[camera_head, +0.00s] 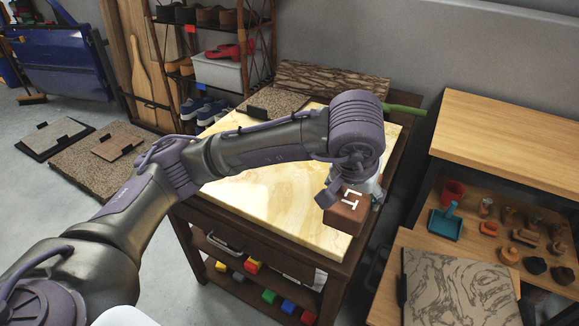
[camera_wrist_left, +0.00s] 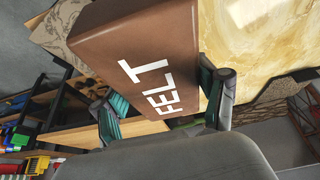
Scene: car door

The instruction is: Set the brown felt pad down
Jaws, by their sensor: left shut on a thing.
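The brown felt pad (camera_head: 346,213) is a brown block with white lettering, held over the front right part of the light marbled tabletop (camera_head: 290,215). My left gripper (camera_head: 350,190) is above it, its fingers partly hidden by the wrist. In the left wrist view the pad (camera_wrist_left: 130,50) reads FELT and sits between the two fingers of my left gripper (camera_wrist_left: 163,103), which are shut on it. From the head view I cannot tell the gap between pad and tabletop. My right gripper is not in view.
A bark-textured slab (camera_head: 330,80) and a speckled board (camera_head: 273,103) lie at the table's back. At right are a wooden cabinet (camera_head: 510,130) with small tools and a patterned panel (camera_head: 455,290). Left of the pad, the tabletop is bare. A shoe rack (camera_head: 215,70) stands behind.

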